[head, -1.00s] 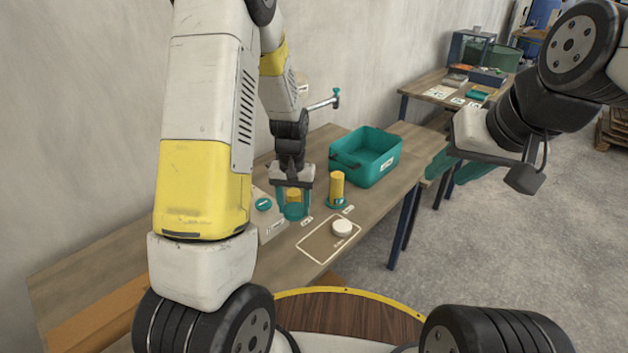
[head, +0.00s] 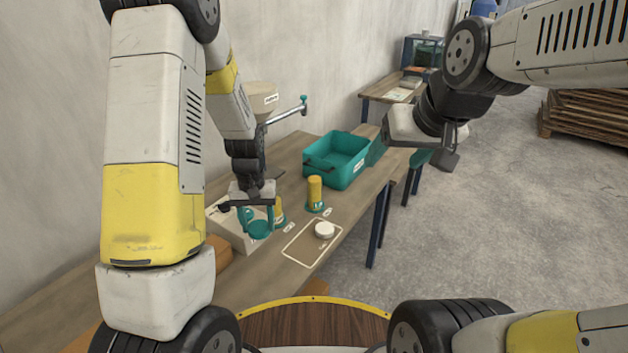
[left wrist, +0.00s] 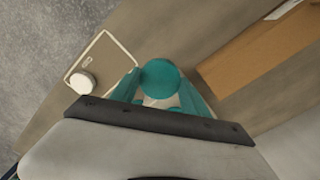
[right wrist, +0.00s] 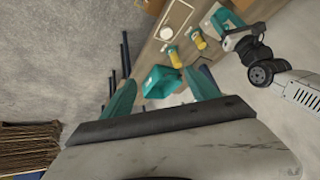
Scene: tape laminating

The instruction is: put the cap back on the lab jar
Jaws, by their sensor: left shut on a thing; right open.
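My left gripper (head: 258,219) is shut on a teal disc-shaped cap (head: 258,230) at the pale box (head: 228,231). In the left wrist view the cap (left wrist: 160,78) lies between the two teal fingers. I cannot tell whether it still touches the box. A squat white round piece, which looks like the lab jar (head: 324,230), stands in an outlined rectangle on the table, apart from the gripper. It also shows in the left wrist view (left wrist: 82,83). My right gripper (right wrist: 162,92) is open and empty, held up beyond the table's right side.
Two yellow cylinders with teal bases stand on the table, one in the clear (head: 314,190) and one partly behind my left gripper (head: 279,210). A teal bin (head: 366,157) stands further back. The outlined area (head: 305,247) has bare room around the white piece.

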